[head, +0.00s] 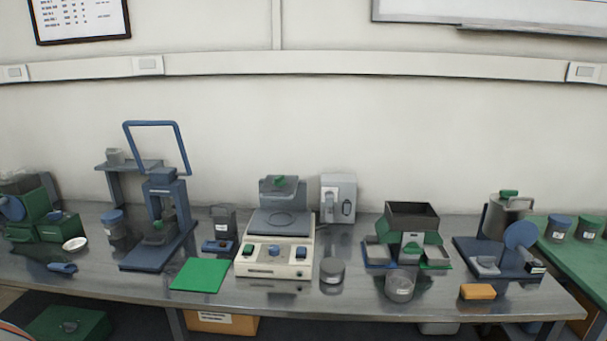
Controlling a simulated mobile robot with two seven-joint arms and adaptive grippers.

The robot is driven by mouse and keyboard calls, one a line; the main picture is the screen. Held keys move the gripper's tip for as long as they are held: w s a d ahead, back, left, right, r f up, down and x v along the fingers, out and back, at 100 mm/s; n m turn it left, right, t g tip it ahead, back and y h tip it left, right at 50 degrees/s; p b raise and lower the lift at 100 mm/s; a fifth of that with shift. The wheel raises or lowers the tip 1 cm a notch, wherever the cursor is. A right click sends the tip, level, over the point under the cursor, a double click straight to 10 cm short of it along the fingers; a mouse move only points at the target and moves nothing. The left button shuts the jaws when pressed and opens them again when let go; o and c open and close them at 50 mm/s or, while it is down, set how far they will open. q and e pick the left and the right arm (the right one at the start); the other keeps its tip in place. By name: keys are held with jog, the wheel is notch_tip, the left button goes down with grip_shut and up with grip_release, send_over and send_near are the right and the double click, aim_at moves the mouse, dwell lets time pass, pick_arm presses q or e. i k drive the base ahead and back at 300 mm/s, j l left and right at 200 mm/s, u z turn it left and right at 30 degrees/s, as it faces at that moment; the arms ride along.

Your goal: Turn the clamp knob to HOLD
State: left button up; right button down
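I cannot tell which knob in the scene is the clamp knob, and no HOLD mark is legible. Neither of my grippers shows in the head view.
A green mat (201,275) and a grey round container (332,271) flank the device. A blue press with a raised frame (156,262) stands left. A green-and-grey hopper unit (411,218), a grey cup (399,287) and an orange block (477,292) stand right. Bare bench shows along the front.

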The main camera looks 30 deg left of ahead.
aim_at(279, 181)
jog(key=j+z, duration=0.7)
jog(key=z, duration=0.25)
jog(key=k+j+z, duration=0.1)
jog(key=j, duration=0.2)
jog(key=k+j+z, duration=0.1)
jog(key=j, duration=0.2)
jog(key=k+j+z, duration=0.15)
jog(key=j, duration=0.15)
